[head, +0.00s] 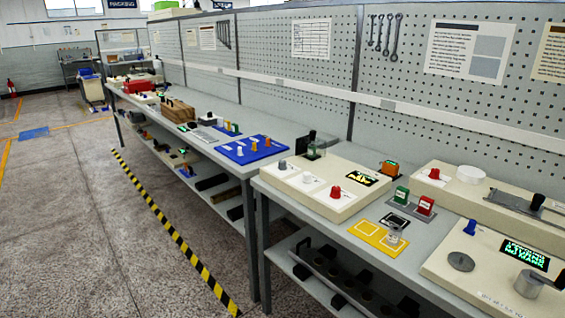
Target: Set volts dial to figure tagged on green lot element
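Neither of my grippers is in view. A green block-like element with a pale tag (401,197) stands upright on a grey tray (418,221) on the near bench, next to a red one (425,207). The figure on its tag is too small to read. A cream panel (345,209) behind-left carries a grey knob (282,165), a white knob (307,178), a red knob (335,192) and a lit display (362,179). Other panels carry a red knob (434,174) and a blue knob (469,228). I cannot tell which knob is the volts dial.
A yellow mat (365,231) with a small clear-and-metal piece (394,236) lies at the front edge. The right panel has metal cylinders (529,284) and a display (525,253). A blue board (237,158) lies on the farther bench.

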